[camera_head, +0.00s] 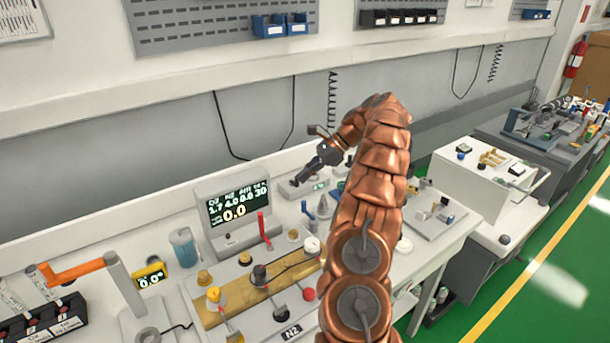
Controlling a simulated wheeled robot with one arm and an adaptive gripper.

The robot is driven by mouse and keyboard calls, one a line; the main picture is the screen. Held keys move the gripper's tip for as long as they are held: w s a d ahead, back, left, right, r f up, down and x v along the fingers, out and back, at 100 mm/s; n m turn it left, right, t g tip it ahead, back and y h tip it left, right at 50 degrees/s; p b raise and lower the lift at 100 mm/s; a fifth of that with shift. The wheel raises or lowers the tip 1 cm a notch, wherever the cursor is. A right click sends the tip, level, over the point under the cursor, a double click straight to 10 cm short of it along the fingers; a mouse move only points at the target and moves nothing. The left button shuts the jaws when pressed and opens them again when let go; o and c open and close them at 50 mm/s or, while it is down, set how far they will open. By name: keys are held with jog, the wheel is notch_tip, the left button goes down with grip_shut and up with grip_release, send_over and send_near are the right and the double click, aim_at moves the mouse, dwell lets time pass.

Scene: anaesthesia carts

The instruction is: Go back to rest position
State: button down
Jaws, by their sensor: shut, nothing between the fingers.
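My copper-coloured arm rises from the bottom of the head view and bends over to the left at its top. My gripper (303,177) is dark and shut, with nothing in it. It points down and left over the white bench, close to a small grey device with a green display (318,187). I cannot tell whether the fingertips touch that device. My arm hides part of the bench behind it.
A monitor (238,210) reading 0.0 stands left of my gripper. In front is a brass-coloured panel (230,310) with knobs and a red lever (264,228). An orange-handled stand (120,285) is at left. Green floor (540,290) lies open at right.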

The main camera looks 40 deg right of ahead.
dwell(0.3)
jog(key=s+a+r+n+g+h, duration=0.1)
jog(key=s+a+r+n+g, duration=0.2)
jog(key=a, duration=0.7)
jog(key=s+a+r+n, duration=0.3)
jog(key=s+a+n, duration=0.1)
jog(key=a, duration=0.6)
jog(key=s+a+r+n+g+h, duration=0.1)
jog(key=s+a+r+n+g, duration=0.2)
jog(key=a, duration=0.6)
jog(key=s+a+f+n+h, duration=0.1)
jog(key=s+n, duration=0.3)
jog(key=s, duration=0.6)
jog(key=s+a+f+n+h, duration=0.2)
jog(key=s+f+n+h, duration=0.1)
jog(key=s, duration=0.7)
jog(key=s+a+f+n+h, duration=0.1)
jog(key=s+f+n+h, duration=0.1)
jog(key=s+n, duration=0.3)
jog(key=s+f, duration=0.1)
jog(key=s, duration=0.3)
jog(key=shift+s+a+f+n+h, duration=0.15)
jog(key=shift+s+a+n+h, duration=0.25)
